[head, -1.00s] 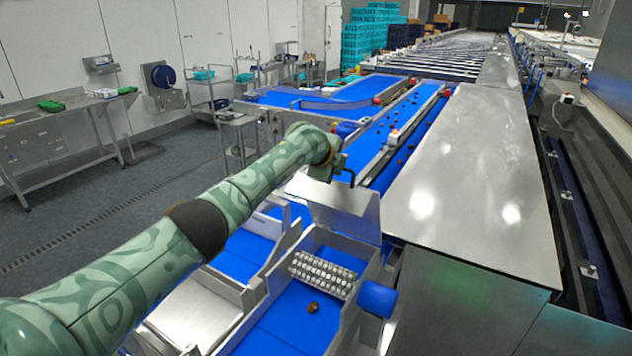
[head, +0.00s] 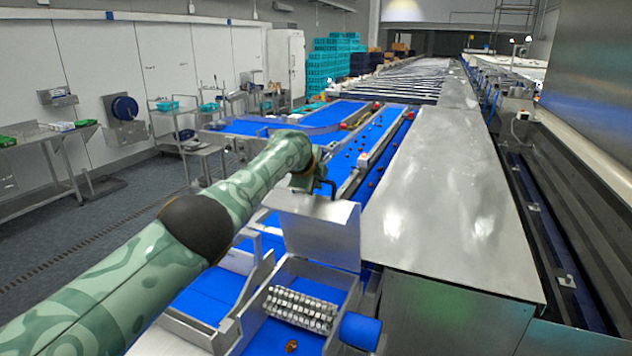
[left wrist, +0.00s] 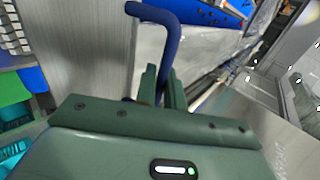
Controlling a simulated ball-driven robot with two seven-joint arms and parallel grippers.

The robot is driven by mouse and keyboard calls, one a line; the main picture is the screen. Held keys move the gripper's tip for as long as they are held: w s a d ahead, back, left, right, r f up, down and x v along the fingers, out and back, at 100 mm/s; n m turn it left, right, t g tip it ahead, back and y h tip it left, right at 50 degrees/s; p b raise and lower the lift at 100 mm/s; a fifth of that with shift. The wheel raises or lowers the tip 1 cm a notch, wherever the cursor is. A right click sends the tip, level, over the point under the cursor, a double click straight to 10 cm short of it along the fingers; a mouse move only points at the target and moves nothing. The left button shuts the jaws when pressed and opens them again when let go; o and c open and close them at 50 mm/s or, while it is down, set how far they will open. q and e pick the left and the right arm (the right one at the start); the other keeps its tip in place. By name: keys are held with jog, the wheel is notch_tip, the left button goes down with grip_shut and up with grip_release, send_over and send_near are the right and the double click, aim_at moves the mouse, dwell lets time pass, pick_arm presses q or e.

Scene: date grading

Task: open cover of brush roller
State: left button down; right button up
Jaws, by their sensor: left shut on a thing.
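The cover (head: 318,236) is a flat grey metal plate standing raised behind the brush roller. The brush roller (head: 300,308), with rows of pale bristle tufts, is exposed in its housing. My left gripper (head: 322,186) is at the cover's upper edge, by a dark bent handle (head: 333,187). In the left wrist view the fingers (left wrist: 163,90) are shut on this handle (left wrist: 168,42), which looks dark blue there. The cover (left wrist: 88,50) also fills the left of that view, and part of the roller (left wrist: 14,35) shows at the corner. My right gripper is out of view.
A brown date (head: 291,345) lies on the blue belt in front of the roller. A blue cylinder (head: 360,331) sticks out at the housing's right side. A broad steel cabinet top (head: 450,200) lies close on the right. More dates lie on the blue lane (head: 384,150) behind.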

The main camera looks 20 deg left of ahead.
pick_arm(q)
jog(key=shift+f, duration=0.15)
jog(key=c, duration=1.7)
grip_release()
jog(key=shift+o, duration=0.3)
jog(key=shift+w, duration=0.1)
jog(key=shift+s+r+p, duration=0.35)
jog(key=shift+r+p, duration=0.3)
jog(key=shift+p, duration=0.2)
jog(key=shift+p+v, duration=0.75)
jog(key=shift+v, duration=0.05)
jog(key=b+v, duration=0.1)
jog(key=v, duration=1.2)
jog(key=shift+s+a, duration=0.15)
jog(key=shift+s, duration=0.05)
jog(key=shift+f, duration=0.1)
